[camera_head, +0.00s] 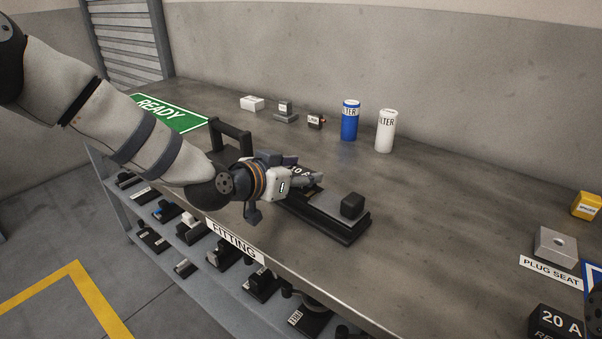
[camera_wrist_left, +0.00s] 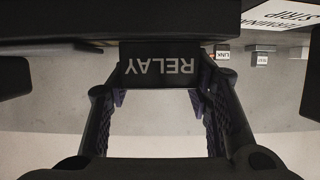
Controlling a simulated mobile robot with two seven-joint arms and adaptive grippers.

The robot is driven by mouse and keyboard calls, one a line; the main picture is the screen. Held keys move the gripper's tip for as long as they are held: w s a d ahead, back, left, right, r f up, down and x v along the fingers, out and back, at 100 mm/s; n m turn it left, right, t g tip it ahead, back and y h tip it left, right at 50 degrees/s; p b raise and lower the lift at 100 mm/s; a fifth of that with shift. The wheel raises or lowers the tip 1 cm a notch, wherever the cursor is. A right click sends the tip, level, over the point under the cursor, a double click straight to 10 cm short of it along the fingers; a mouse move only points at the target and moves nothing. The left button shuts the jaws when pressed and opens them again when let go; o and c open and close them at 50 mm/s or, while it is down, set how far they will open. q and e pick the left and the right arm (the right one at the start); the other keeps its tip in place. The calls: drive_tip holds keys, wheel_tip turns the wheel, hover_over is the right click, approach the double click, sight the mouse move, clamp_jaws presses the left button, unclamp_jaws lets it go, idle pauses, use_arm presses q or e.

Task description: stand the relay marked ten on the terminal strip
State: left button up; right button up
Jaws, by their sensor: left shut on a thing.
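My left gripper (camera_head: 305,178) is shut on a black relay (camera_wrist_left: 160,66) whose RELAY label is upside down in the left wrist view. In the head view a bit of the relay (camera_head: 299,170) shows behind the fingers; its rating ends in "0 A", the first digit unclear. The gripper is over a long dark base (camera_head: 335,224) with a grey top and a small black block near its right end. A terminal strip label (camera_wrist_left: 268,16) shows at the top right of the wrist view. I cannot tell whether the relay touches the base.
A second relay marked 20 A (camera_head: 556,322) is at the lower right, near the grey plug seat (camera_head: 555,245). A blue filter (camera_head: 350,120), a white filter (camera_head: 385,131) and small parts stand at the back. A black handle (camera_head: 232,134) rises behind my wrist. The middle right bench is clear.

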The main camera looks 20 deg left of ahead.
use_arm(q)
drive_tip(key=shift+r, duration=0.15)
drive_tip(key=o, duration=1.2)
drive_tip(key=shift+f, duration=0.2)
drive_tip(key=shift+o, duration=0.2)
drive_tip(key=shift+r, duration=0.25)
drive_tip(key=p+v, duration=0.3)
drive_tip(key=v, duration=0.9)
use_arm(e)
drive_tip(key=shift+t, duration=0.8)
drive_tip(key=w+r, duration=0.3)
drive_tip(key=shift+w+r, duration=0.35)
